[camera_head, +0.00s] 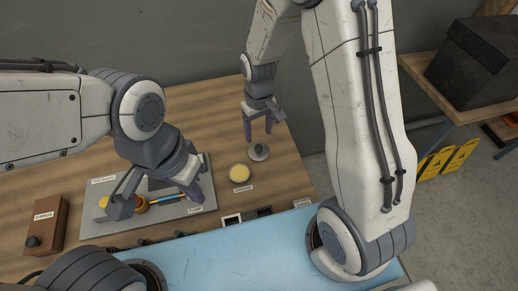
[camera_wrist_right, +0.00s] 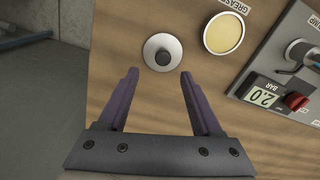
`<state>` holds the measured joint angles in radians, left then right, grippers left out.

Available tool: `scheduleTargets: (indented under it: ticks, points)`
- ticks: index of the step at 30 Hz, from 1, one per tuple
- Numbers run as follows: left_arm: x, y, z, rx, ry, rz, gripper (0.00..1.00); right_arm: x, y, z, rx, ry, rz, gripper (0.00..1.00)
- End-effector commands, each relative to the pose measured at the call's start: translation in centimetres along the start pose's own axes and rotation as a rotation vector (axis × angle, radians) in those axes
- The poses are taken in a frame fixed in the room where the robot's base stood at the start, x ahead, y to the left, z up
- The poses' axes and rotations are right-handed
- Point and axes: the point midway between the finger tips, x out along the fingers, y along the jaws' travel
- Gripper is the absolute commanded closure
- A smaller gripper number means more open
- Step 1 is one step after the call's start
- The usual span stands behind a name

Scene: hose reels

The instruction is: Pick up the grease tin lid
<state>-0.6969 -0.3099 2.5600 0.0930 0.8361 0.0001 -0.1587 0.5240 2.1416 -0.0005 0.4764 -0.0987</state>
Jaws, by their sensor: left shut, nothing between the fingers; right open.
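The grease tin lid (camera_head: 259,152) is a grey disc with a dark round knob, lying flat on the wooden table. It also shows in the right wrist view (camera_wrist_right: 162,52), just beyond the fingertips. My right gripper (camera_head: 258,138) is open and empty, close to the lid; in the right wrist view its two fingers (camera_wrist_right: 158,75) point toward the lid with the knob between their lines. The open grease tin (camera_head: 240,173), with yellow grease inside, stands beside the lid; it also shows in the right wrist view (camera_wrist_right: 224,33). My left gripper (camera_head: 160,205) is shut and empty over the pump panel.
A grey pump panel (camera_head: 172,209) with fittings, a gauge reading 2.0 (camera_wrist_right: 262,97) and a red knob (camera_wrist_right: 295,101) lies left of the tin. A brown box (camera_head: 46,222) is at far left. A light blue surface (camera_head: 230,255) is in front. Bare wood lies behind the tin.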

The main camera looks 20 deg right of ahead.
Motion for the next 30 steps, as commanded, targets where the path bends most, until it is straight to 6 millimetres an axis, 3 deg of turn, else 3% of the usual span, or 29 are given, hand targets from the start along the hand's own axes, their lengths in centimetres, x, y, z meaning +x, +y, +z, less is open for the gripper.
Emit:
scheduleTargets:
  ticks: [13,22,23,27,28,30]
  points:
    - [-1.6,0.1,-0.1,-0.001,0.0,0.0,1.0,5.0,-0.4,0.7,0.0,-0.004,-0.001,0.33]
    - [-1.6,0.1,-0.1,-0.001,0.0,0.0,1.0,5.5,-0.4,0.6,0.0,0.001,0.0,0.33]
    - [-1.6,0.1,-0.1,-0.001,0.0,0.0,1.0,5.5,-0.4,0.6,0.0,0.001,0.0,0.37]
    - [-1.6,0.1,-0.1,-0.001,0.0,0.0,1.0,5.5,-0.4,0.6,0.0,0.001,0.0,0.91]
    - [-1.6,0.1,-0.1,-0.001,0.0,0.0,1.0,5.5,-0.4,0.6,0.0,0.001,0.0,1.0]
    - [-1.6,0.1,-0.1,-0.001,0.0,0.0,1.0,5.5,-0.4,0.6,0.0,0.001,0.0,1.0]
